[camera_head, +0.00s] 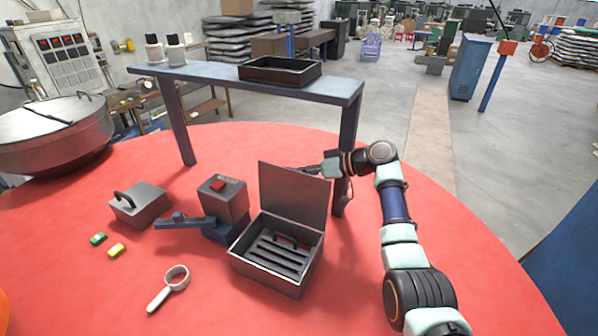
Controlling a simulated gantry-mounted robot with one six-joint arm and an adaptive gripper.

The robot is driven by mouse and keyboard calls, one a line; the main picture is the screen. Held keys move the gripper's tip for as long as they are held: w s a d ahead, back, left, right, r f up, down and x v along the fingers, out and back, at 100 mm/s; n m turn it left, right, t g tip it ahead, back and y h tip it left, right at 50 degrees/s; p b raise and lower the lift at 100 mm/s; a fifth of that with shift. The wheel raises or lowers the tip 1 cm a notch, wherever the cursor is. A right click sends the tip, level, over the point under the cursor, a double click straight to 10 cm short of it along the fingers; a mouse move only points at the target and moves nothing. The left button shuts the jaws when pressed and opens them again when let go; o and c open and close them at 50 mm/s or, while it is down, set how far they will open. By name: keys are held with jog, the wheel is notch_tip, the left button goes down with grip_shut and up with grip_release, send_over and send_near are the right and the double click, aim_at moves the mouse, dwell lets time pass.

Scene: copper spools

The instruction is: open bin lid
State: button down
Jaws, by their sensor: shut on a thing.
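The grey metal bin (270,285) stands on the red round table, right of centre. Its lid (292,197) stands up at the back edge, close to vertical, so the inside shows. Inside are dark slats and a dark curved handle (290,241). My gripper (303,171) reaches in from the right at the lid's top edge and is shut on the lid. The fingertips are small and partly hidden by the lid.
A grey box with a red button (224,198) and a blue lever stands close left of the bin. A blue raised shelf (210,72) stands behind. The front right of the table is clear.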

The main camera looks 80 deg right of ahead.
jog(key=shift+f, duration=0.15)
jog(key=c, duration=1.2)
grip_release()
jog(key=v, duration=1.2)
jog(key=shift+d, duration=0.1)
